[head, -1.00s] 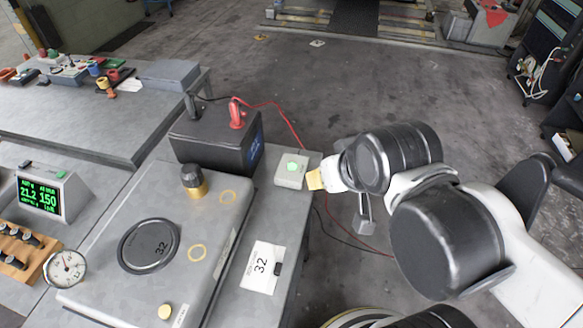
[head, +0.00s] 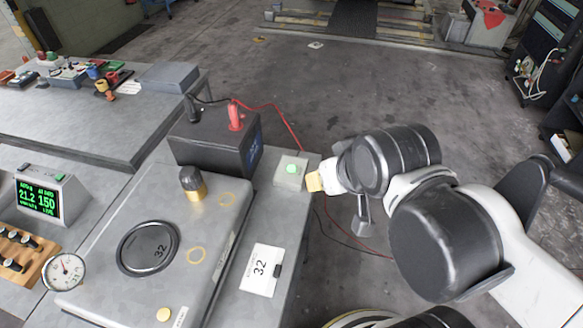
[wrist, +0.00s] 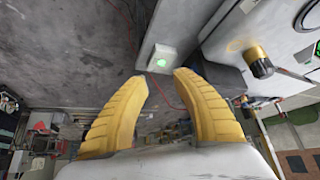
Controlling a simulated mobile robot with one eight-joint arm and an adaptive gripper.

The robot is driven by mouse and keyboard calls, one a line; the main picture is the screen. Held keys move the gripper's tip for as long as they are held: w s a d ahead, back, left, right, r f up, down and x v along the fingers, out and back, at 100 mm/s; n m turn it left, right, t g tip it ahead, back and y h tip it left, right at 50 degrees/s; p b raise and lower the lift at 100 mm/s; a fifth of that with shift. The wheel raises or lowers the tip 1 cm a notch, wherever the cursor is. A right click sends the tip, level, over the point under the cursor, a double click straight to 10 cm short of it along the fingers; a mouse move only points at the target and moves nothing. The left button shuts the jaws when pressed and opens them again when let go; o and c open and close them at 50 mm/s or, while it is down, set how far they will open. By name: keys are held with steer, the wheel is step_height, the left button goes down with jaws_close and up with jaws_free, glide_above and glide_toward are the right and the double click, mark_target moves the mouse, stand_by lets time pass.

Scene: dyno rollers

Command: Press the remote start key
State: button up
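The remote start key looks to be the round green button (head: 292,169) on top of a small pale grey box (head: 287,183) at the right edge of the bench. In the wrist view the green button (wrist: 160,63) is lit, and its box (wrist: 163,52) lies just beyond my fingertips. My gripper (head: 315,181) is beside the box's right side in the head view, with one yellow fingertip showing. In the wrist view my gripper (wrist: 161,77) has two yellow fingers apart, with nothing between them. Whether a fingertip touches the box cannot be told.
A black battery (head: 216,141) with a red terminal clamp stands left of the box. A metal case (head: 165,250) with a black knob fills the bench. A white card marked 32 (head: 261,270) lies in front. A green display (head: 52,194) stands at left. Floor is open beyond.

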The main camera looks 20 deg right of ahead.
steer(key=shift+w+r, duration=0.1)
jaws_close()
steer(key=w+r+m+g, duration=0.2)
steer(key=w+m+g, duration=0.15)
steer(key=w, duration=0.95)
steer(key=w+d+f+m+g, duration=0.1)
steer(key=w+f+m+g, duration=0.1)
steer(key=w+f, duration=0.8)
steer(key=shift+w+d+m+g+p, duration=0.4)
steer(key=shift+w+g, duration=0.45)
steer(key=shift+w, duration=0.25)
